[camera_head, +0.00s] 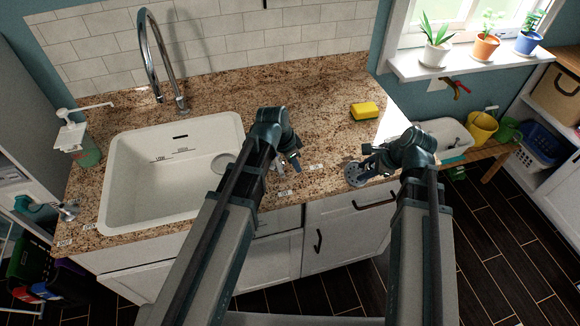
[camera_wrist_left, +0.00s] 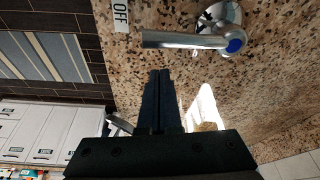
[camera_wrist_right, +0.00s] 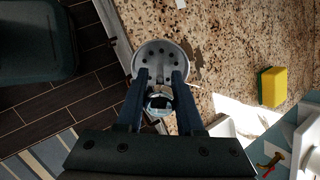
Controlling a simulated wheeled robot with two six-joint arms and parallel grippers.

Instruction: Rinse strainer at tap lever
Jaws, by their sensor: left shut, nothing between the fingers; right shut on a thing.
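The strainer (camera_wrist_right: 150,60), a round grey perforated cup, is held by my right gripper (camera_wrist_right: 160,82), whose fingers are shut on its central post. In the head view, the strainer (camera_head: 354,174) is by the counter's front edge, right of the sink. My left gripper (camera_head: 294,165) is shut and empty over the counter between sink and strainer. In the left wrist view, the tap lever (camera_wrist_left: 185,41), chrome with a blue cap, lies just beyond the tips of my left gripper (camera_wrist_left: 160,72), apparently apart from them. An OFF label (camera_wrist_left: 120,15) is beside it.
The white sink (camera_head: 118,165) is at left, with a tall curved faucet (camera_head: 146,45) behind it and a soap dispenser (camera_head: 75,140) beside it. A yellow sponge (camera_head: 364,110) lies farther back on the granite counter (camera_head: 300,100). The counter behind my grippers is mostly clear.

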